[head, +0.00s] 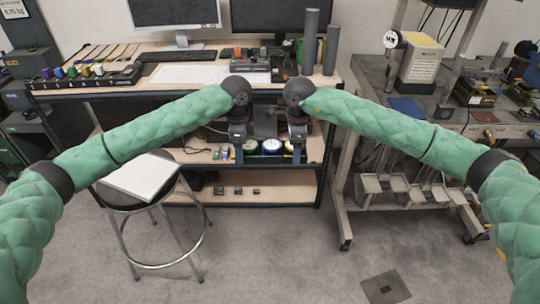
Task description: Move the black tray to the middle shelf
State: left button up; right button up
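A dark, flat-looking shape (266,124) shows between my two grippers, below the worktop edge. It may be the black tray, but it is partly hidden by my wrists and I cannot be sure. The middle shelf (200,146) is a light wooden board under the worktop. My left gripper (239,158) and my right gripper (297,158) point down in front of this shelf, one on each side of the dark shape. The fingers are small and dark, so I cannot tell whether either is shut on anything.
Round gauges (271,146) sit at the middle shelf between my grippers. The lower shelf (285,186) holds several small items. A stool (125,197) with a white pad stands at left. A metal-framed bench (345,180) stands at right. The floor in front is mostly clear.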

pick_arm(q)
jog(key=w+f+b, duration=0.3)
jog(key=w+f, duration=0.3)
jog(key=f, duration=0.7)
jog(key=w+f+b, duration=0.3)
jog(key=w+f, duration=0.4)
jog(key=f, duration=0.7)
jog(key=w+f+b, duration=0.4)
jog(key=w+f, duration=0.3)
jog(key=f, duration=0.7)
jog(key=shift+f, duration=0.15)
pick_arm(e)
jog(key=w+f, duration=0.6)
jog(key=f, duration=0.7)
jog(key=w+f, duration=0.7)
jog(key=f, duration=0.7)
jog(key=w+f, duration=0.7)
jog(key=f, duration=0.7)
jog(key=shift+f, duration=0.15)
pick_arm(q)
jog(key=shift+w+d, duration=0.1)
jog(key=shift+w, duration=0.15)
pick_arm(e)
jog(key=shift+w+a, duration=0.1)
jog(key=shift+w, duration=0.15)
